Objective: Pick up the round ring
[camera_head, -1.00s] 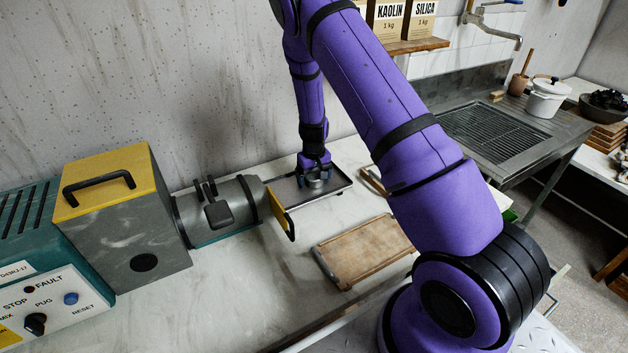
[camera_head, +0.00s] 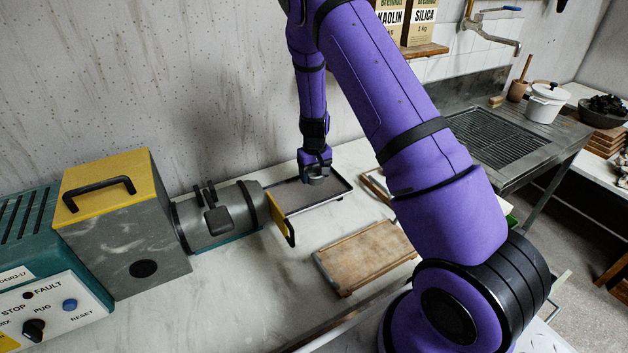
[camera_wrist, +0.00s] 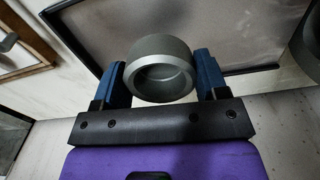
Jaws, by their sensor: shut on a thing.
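The round ring (camera_wrist: 160,57) is grey, thick-walled and hollow. In the wrist view it sits between the two blue fingers of my gripper (camera_wrist: 160,78), which are shut on its outer sides. In the head view my gripper (camera_head: 316,172) is over the shallow grey tray (camera_head: 284,207), with the ring (camera_head: 317,181) just below the fingers. The ring appears held above the tray floor, though the exact gap is hard to tell. The tray also shows in the wrist view (camera_wrist: 205,30).
The grey cylinder of a machine (camera_head: 225,222) with a yellow end plate (camera_head: 281,219) stands just left of the tray. A wooden board (camera_head: 365,254) lies in front. A wooden frame (camera_head: 374,184) lies right of the tray. The wall is close behind.

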